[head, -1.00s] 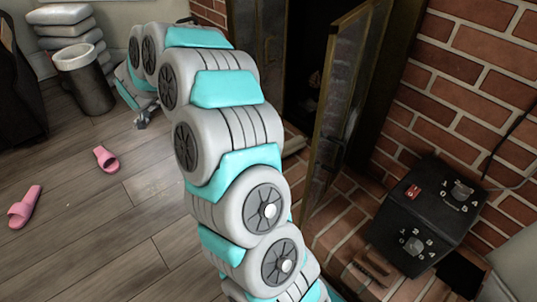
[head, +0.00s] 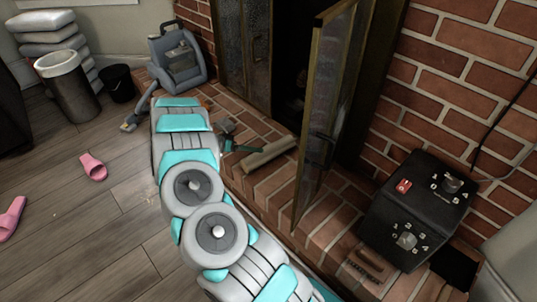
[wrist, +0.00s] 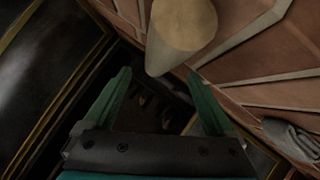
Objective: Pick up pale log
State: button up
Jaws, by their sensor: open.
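The pale log (head: 268,152) is a short beige cylinder lying on the brick hearth, left of the open fireplace door in the head view. In the wrist view the log (wrist: 183,28) shows at the top, with its round tan end toward the camera. My gripper (wrist: 159,71) is open and empty, its two green fingers apart. The lower part of the log shows between the fingertips in that picture; I cannot tell the depth between them. In the head view my gripper (head: 238,147) is just left of the log, partly hidden by my arm.
The glass fireplace door (head: 325,105) stands open to the right of the log. A black box with dials (head: 415,210) sits on the hearth at right. A grey-blue machine (head: 178,60) stands at the back left. Pink slippers (head: 93,167) lie on the open wooden floor.

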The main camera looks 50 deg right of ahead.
aim_at(269, 154)
jog(key=shift+w+x, duration=0.2)
jog(key=shift+x, duration=3.3)
grip_shut()
